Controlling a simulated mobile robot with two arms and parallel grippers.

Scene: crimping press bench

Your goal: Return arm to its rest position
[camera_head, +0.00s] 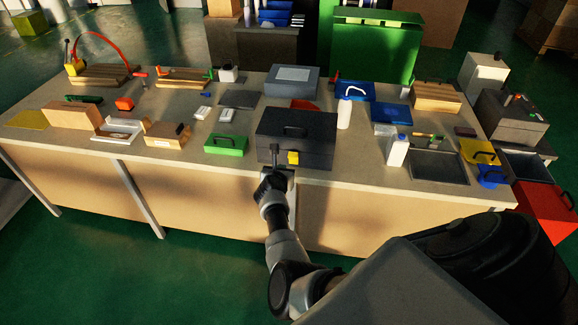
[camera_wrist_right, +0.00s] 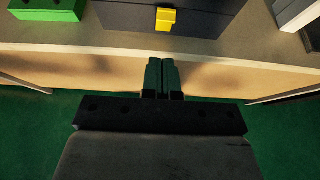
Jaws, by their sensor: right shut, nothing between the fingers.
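My right gripper (camera_head: 276,152) is at the front edge of the bench, in front of a dark grey case (camera_head: 310,140) with a handle and a yellow latch (camera_head: 293,157). In the right wrist view its two fingers (camera_wrist_right: 162,64) are together with nothing between them. They point toward the bench's front edge, and the case (camera_wrist_right: 120,14) and yellow latch (camera_wrist_right: 165,18) lie beyond the tips, apart from them. My right arm (camera_head: 285,250) reaches up from the lower right. My left gripper is not in view.
A green case (camera_head: 226,147) stands left of the dark case. A white bottle (camera_head: 397,152) and a grey tray (camera_head: 438,168) are to the right. The wooden bench (camera_head: 210,180) has a bare front strip. Green floor (camera_head: 150,270) in front is clear.

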